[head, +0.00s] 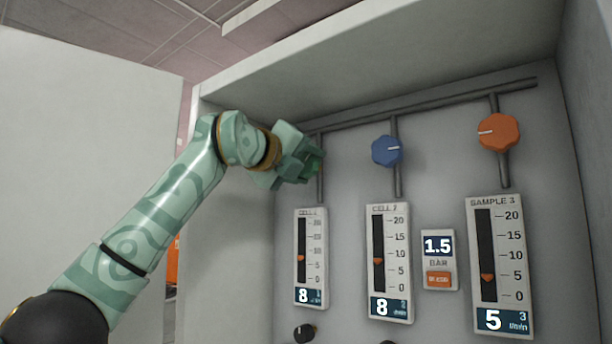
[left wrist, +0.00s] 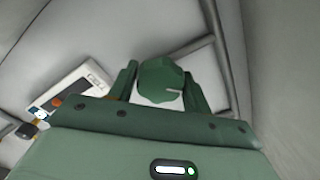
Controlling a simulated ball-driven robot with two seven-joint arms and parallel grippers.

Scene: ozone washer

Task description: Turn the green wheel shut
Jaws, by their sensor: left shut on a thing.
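The green wheel (left wrist: 160,76) sits between the two fingers of my left gripper (left wrist: 161,82) in the left wrist view, and its pale pointer mark faces right there. In the head view my left gripper (head: 306,166) is shut on the wheel, which is mostly hidden, with only a bit of green showing. The wheel is on the leftmost vertical pipe (head: 320,188). Below it, the left gauge (head: 311,258) has an orange float a little above 5 and a display reading 8. My right gripper is not in view.
A blue wheel (head: 387,151) and an orange wheel (head: 499,132) are on the pipes to the right. Below them are the middle gauge (head: 389,264), reading 8, and the right gauge (head: 500,267), reading 5. A pressure display (head: 438,247) shows 1.5. Cabinet walls enclose the panel.

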